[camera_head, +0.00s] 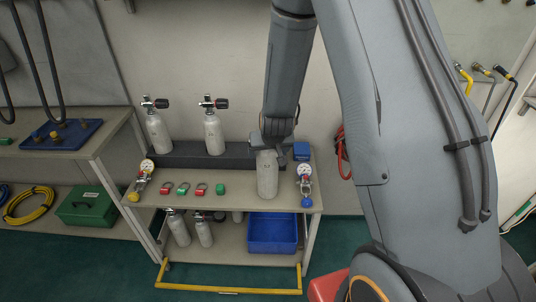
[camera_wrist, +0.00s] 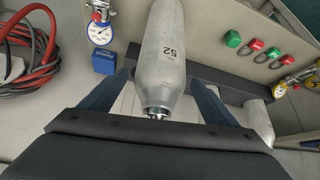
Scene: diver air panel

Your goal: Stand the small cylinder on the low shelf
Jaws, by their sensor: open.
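A pale grey cylinder (camera_head: 267,178) stands on the bench top, its upper end hidden by my gripper (camera_head: 272,140). In the wrist view the cylinder (camera_wrist: 164,45) shows a "52" marking and a bare metal neck. My gripper (camera_wrist: 158,88) is open, with one finger on each side of the cylinder's shoulder and neck; I cannot tell whether either finger touches it. The low shelf (camera_head: 222,243) lies under the bench top. Two small cylinders with valves (camera_head: 178,228) (camera_head: 204,232) are on its left, and another pale cylinder shows partly behind.
A blue crate (camera_head: 272,232) fills the low shelf's right side. Two valved cylinders (camera_head: 158,132) (camera_head: 213,133) stand on the dark rear step. Gauges (camera_head: 305,180) (camera_head: 145,172) and several coloured fittings lie on the bench top. A yellow rail (camera_head: 228,291) runs low in front.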

